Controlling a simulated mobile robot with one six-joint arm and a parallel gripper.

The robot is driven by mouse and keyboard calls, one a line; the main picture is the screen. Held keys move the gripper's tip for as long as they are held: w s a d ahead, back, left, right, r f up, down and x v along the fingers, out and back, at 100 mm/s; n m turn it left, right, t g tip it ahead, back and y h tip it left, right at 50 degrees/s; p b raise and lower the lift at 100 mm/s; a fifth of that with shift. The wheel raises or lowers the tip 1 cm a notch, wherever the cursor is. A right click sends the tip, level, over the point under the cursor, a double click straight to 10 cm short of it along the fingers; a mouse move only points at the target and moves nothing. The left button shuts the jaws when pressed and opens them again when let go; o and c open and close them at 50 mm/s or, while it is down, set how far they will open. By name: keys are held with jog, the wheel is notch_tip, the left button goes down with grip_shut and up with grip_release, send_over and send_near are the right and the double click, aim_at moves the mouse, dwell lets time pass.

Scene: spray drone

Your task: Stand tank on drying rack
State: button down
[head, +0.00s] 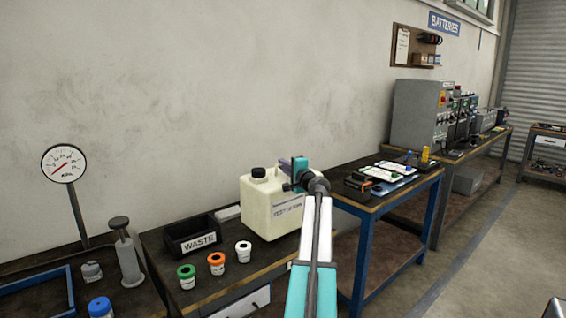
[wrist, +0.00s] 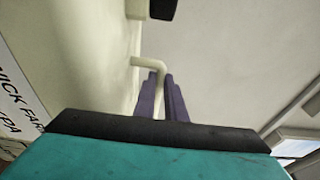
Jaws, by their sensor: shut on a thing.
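The tank (head: 270,205) is a cream, boxy container with a black cap and a printed label, upright at the right end of the middle bench. I cannot tell whether its base touches the bench top. My gripper (head: 291,186) is at the tank's upper right side. In the wrist view, the purple fingers of my gripper (wrist: 161,98) are shut on the tank's pale bent handle (wrist: 150,64). The tank's wall (wrist: 80,60) fills the left of that view, with its dark cap (wrist: 163,8) at the top. I cannot identify a drying rack for certain.
A black waste bin (head: 192,238) and green, orange and white-capped jars (head: 216,263) stand left of the tank. A pressure gauge (head: 64,163), a pump-like cylinder (head: 127,255) and a blue frame (head: 45,288) are farther left. A blue-legged table (head: 375,205) with parts stands right.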

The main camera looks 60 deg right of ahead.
aim_at(284, 176)
dwell(0.4)
jog(key=shift+f, duration=1.8)
jog(key=c, duration=2.2)
grip_release()
jog(key=shift+f, duration=0.2)
jog(key=o, duration=0.4)
jog(key=shift+s+a+r, duration=0.1)
jog(key=shift+r, duration=0.05)
jog(key=shift+b+v, duration=0.5)
jog(key=shift+v, duration=5.4)
jog(key=shift+s, duration=0.15)
